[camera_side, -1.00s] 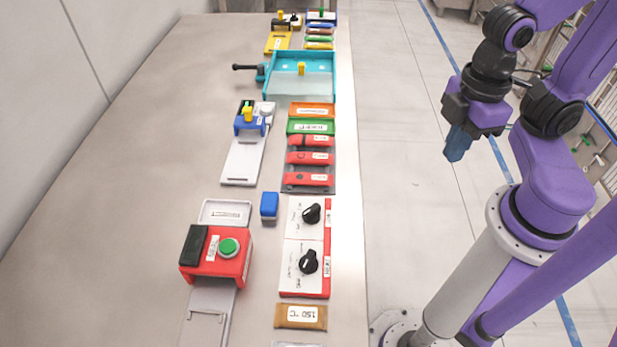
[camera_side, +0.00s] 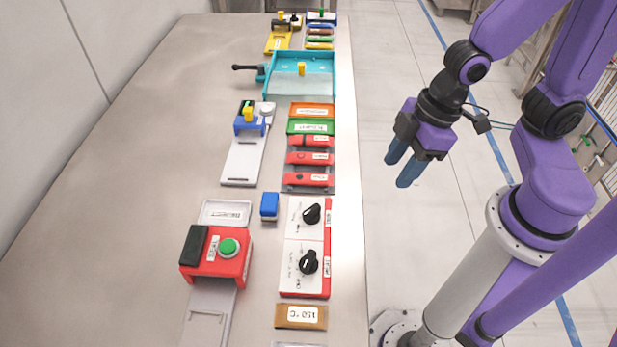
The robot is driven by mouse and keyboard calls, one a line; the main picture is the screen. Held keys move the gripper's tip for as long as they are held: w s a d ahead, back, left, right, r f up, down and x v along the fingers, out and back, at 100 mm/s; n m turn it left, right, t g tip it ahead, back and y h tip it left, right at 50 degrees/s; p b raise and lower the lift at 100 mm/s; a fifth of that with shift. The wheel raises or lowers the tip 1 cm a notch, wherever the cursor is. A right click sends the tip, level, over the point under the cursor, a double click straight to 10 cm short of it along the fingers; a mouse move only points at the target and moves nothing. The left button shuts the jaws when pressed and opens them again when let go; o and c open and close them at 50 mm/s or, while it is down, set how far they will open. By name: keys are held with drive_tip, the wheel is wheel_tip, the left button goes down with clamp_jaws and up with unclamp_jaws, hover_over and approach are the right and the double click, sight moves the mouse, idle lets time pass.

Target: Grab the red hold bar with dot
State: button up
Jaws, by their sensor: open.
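Three red bars lie in a grey rack (camera_side: 286,189) near the table's right edge: an upper one (camera_side: 312,141), a middle one (camera_side: 310,158) and a lower one (camera_side: 308,180). Each has a white label at its right end and a small dark mark. The marks are too small to read surely; the lower one's looks most like a dot. My gripper (camera_side: 398,171) is open and empty, with two blue fingers pointing down. It hangs right of the rack, beyond the table edge, apart from the bars.
Green (camera_side: 311,127) and orange (camera_side: 311,110) bars lie behind the red ones. A teal tray (camera_side: 266,85) stands farther back. A blue block (camera_side: 269,205) and a red-white box with black knobs (camera_side: 306,247) are nearer. The table's left side is clear.

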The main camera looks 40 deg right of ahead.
sight(311, 177)
drive_tip(key=w+a+f+t+y, duration=0.1)
drive_tip(key=w+f, duration=0.2)
drive_tip(key=w+a+f+t+y, duration=0.1)
drive_tip(key=w+f+t+y, duration=0.1)
drive_tip(key=w+f, duration=0.1)
drive_tip(key=w+a+f+m+t+y, duration=0.1)
drive_tip(key=w+f+y, duration=0.1)
drive_tip(key=w+f, duration=0.1)
drive_tip(key=shift+w+a+f+t, duration=0.15)
drive_tip(key=shift+w+a, duration=0.05)
drive_tip(key=shift+w, duration=0.15)
drive_tip(key=shift+w+a+f+t, duration=0.1)
drive_tip(key=shift+w+a+t, duration=0.1)
drive_tip(key=shift+w, duration=0.15)
drive_tip(key=shift+w+d+f+t+y, duration=0.35)
drive_tip(key=shift+w+f+t+y, duration=0.05)
drive_tip(key=shift+t+y, duration=0.1)
drive_tip(key=shift+w+d+f+m+t+y, duration=0.2)
drive_tip(key=shift+d+m+t+y, duration=0.15)
drive_tip(key=shift+d+t, duration=0.2)
drive_tip(key=shift+d+f+m+t+y, duration=0.1)
drive_tip(key=shift+d+m+t+y, duration=0.15)
drive_tip(key=shift+d+m+t, duration=0.25)
drive_tip(key=shift+s+d+f+m+t, duration=0.15)
drive_tip(key=shift+d+m+t, duration=0.15)
drive_tip(key=shift+d, duration=0.2)
drive_tip(key=shift+y, duration=0.3)
drive_tip(key=shift+x, duration=3.75)
drive_tip(key=c, duration=0.7)
